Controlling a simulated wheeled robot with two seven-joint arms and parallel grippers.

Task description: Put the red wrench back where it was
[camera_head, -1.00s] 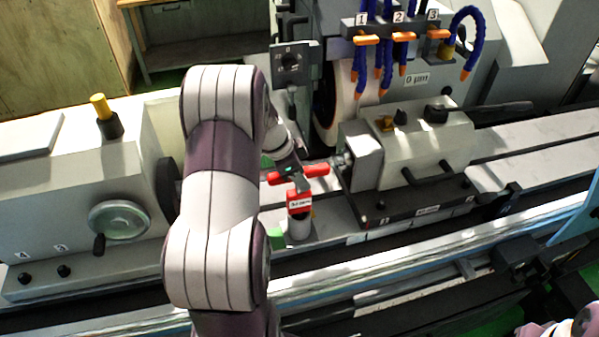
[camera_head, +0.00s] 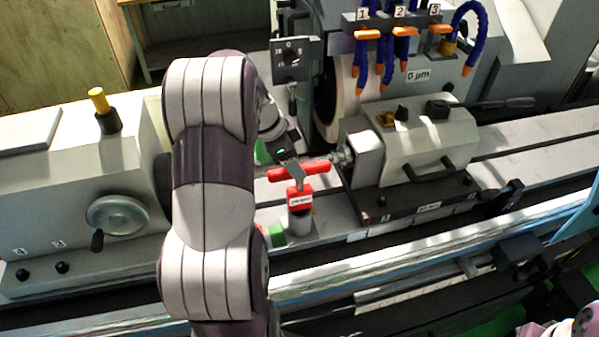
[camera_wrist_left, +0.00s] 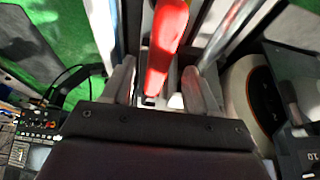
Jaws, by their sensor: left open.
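The red wrench (camera_head: 325,167) has a red crossbar handle and, below it, a red block with a white label. It appears upright above a short grey cylinder (camera_head: 300,224) on the machine bed; its lower end is hidden. My left gripper (camera_head: 292,168) is right at the crossbar, coming in from the upper left. In the left wrist view the wrench's red handle (camera_wrist_left: 168,30) lies between the two spread fingers of my left gripper (camera_wrist_left: 163,88), with a gap on both sides. My right gripper does not show clearly.
A green block (camera_head: 275,236) sits left of the cylinder. The grey-white headstock (camera_head: 425,150) stands close on the right, the grinding wheel (camera_head: 350,100) behind. A handwheel (camera_head: 118,214) is at the left. Blue hoses (camera_head: 388,60) hang above.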

